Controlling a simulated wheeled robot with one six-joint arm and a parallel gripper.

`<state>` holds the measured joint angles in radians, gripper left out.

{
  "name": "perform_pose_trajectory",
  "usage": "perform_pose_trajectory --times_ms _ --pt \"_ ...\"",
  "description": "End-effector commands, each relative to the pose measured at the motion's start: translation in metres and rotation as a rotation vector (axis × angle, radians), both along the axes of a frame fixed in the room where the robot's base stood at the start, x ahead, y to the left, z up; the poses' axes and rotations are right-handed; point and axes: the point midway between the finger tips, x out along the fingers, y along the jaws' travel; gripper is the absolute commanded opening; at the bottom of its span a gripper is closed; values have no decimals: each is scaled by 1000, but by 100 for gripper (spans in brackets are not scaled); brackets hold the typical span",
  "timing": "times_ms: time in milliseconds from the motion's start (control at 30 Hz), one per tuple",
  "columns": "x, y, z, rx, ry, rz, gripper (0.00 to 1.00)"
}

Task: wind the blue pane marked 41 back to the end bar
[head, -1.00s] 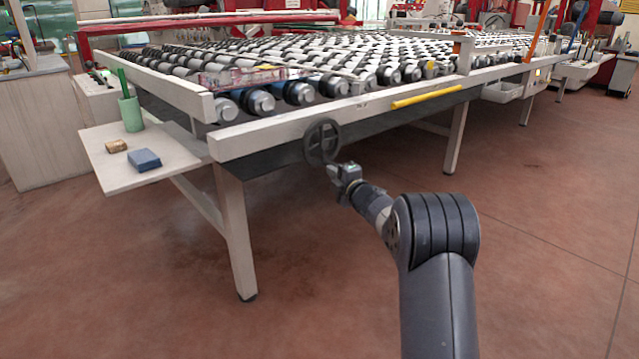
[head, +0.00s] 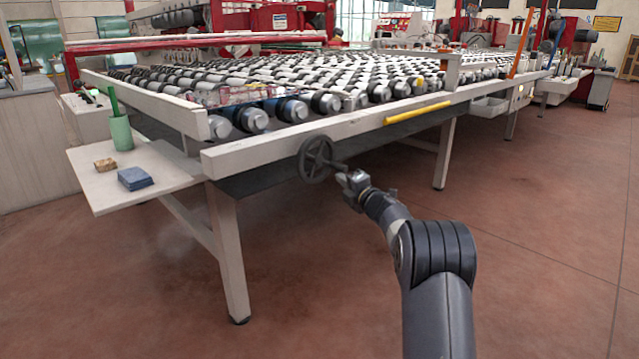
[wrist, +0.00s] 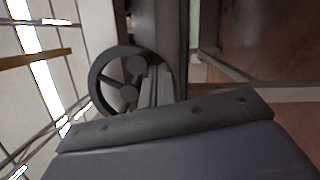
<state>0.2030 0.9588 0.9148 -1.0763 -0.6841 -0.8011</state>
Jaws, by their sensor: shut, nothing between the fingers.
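A dark handwheel (head: 316,159) with spokes and a side handle sits under the front rail of the roller table; it also shows in the wrist view (wrist: 103,86). My gripper (head: 350,182) is shut and empty, just right of and below the wheel, close to its handle. Whether they touch is unclear. A thin see-through pane (head: 232,95) with reddish and blue tints lies on the rollers near the table's left end. Its number is not readable. A pale bar (head: 150,104) runs along that left end, apart from the pane's visible part.
A side shelf (head: 98,193) holds a green cup (head: 121,133), a blue block (head: 135,178) and a tan block (head: 105,164). A yellow strip (head: 416,113) lies along the front rail (head: 285,137). A table leg (head: 227,250) stands below. The floor at right is clear.

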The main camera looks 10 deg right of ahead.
Motion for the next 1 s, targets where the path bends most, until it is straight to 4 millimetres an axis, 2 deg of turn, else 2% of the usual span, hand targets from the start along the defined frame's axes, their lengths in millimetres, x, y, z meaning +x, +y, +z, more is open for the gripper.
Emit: perform_pose_trajectory --times_ms 233,1000 --pt "4 -6 8 -114 -86 0 0" --pt "6 -8 14 -111 -84 1 0"
